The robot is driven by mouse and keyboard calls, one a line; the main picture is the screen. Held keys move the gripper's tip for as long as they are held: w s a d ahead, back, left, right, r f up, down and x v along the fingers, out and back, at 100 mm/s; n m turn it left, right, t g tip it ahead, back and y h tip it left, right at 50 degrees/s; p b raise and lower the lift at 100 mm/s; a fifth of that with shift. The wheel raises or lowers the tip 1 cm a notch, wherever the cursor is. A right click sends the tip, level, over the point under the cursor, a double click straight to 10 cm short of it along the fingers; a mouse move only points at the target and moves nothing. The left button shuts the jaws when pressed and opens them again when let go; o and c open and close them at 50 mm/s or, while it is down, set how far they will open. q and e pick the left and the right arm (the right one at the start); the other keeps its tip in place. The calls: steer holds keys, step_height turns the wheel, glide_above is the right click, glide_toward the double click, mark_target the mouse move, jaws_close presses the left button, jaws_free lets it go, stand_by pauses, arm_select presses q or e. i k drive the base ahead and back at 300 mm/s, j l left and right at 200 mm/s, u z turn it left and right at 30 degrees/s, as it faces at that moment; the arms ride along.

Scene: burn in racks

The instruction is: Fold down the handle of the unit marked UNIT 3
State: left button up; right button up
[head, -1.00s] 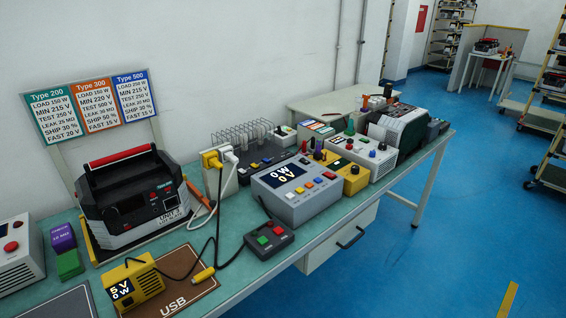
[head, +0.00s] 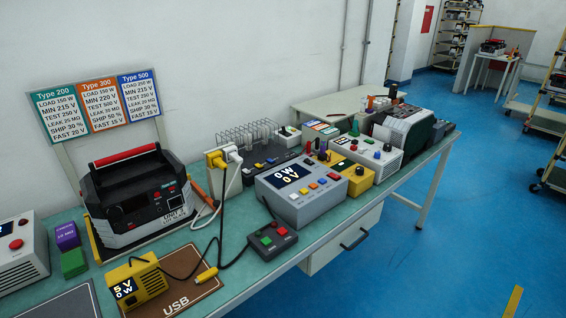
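A black and grey unit (head: 140,205) stands on the bench at the left in the head view. A white label (head: 174,219) at its lower front corner reads UNIT; the number after it is too small to read surely. Its handle (head: 125,154), with a red grip, stands up above the top of the body. Neither of my grippers is in view.
A yellow meter (head: 137,285) and a brown USB mat (head: 205,288) lie in front of the unit. Purple and green blocks (head: 73,263) stand at its left. A grey tester (head: 300,190) and a control box with red and green buttons (head: 271,243) are to the right. Type cards (head: 100,103) stand behind.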

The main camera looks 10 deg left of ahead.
mark_target(126, 154)
steer(key=u, duration=1.35)
